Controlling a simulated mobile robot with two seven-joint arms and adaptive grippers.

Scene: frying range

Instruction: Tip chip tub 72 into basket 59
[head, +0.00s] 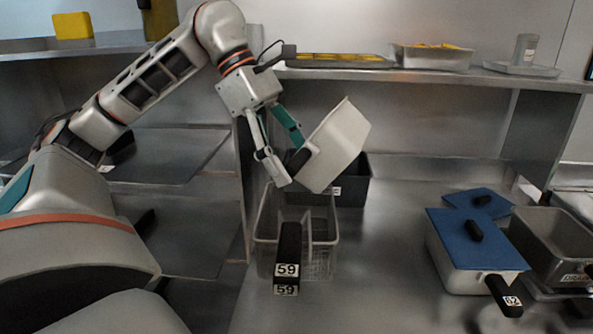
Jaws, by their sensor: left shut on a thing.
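A pale tub (338,146) is held up and strongly tilted above the wire basket 59 (322,258). No number shows on the tub, and its inside is hidden from this view. My left gripper (296,163) is shut on the tub at its dark grip, on the tub's left side. The basket stands on the steel counter, with its black handle marked 59 (288,250) towards me. No chips can be made out in the basket or falling. My right gripper is not in view.
A dark bin (352,185) stands just behind the basket. The counter (385,270) between is clear. A shelf (420,76) with trays crosses behind.

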